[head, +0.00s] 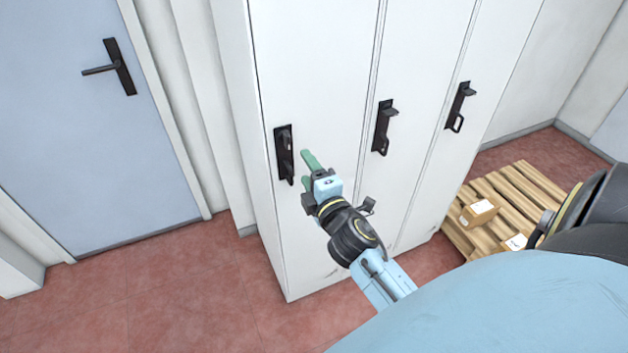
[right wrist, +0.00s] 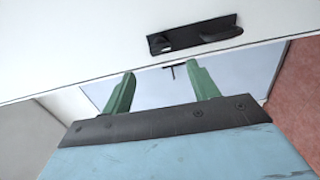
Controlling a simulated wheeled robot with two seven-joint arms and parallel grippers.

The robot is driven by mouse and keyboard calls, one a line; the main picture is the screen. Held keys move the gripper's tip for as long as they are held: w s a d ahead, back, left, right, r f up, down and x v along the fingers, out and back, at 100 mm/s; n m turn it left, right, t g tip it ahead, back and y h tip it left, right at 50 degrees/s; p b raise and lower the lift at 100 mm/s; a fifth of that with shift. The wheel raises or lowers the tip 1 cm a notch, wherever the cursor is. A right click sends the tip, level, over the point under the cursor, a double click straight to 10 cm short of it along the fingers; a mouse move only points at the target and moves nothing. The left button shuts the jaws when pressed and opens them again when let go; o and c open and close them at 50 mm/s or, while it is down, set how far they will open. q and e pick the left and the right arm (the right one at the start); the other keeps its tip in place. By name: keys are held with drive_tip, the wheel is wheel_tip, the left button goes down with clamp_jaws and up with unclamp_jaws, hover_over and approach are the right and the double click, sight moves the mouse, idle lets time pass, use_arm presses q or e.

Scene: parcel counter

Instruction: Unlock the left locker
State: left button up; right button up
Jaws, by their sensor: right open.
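The left locker (head: 315,60) is a tall white door, shut, with a dark handle plate (head: 280,153). In the right wrist view the plate (right wrist: 218,24) crosses the top, with a roundish fitting at its left end and a lever-like handle at its right. My right gripper (head: 304,168) has green fingers and is just right of the plate, apart from it. In the right wrist view the gripper (right wrist: 163,84) has its fingers spread with nothing between them, below the plate. My left gripper is not in view.
Two more white lockers with dark handles (head: 382,128) (head: 457,107) stand to the right. A wooden pallet (head: 520,185) with small boxes (head: 479,213) is on the floor at right. A blue door (head: 90,150) is at left. The red floor (head: 190,290) in front is clear.

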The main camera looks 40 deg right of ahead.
drive_tip(key=shift+v, duration=1.4)
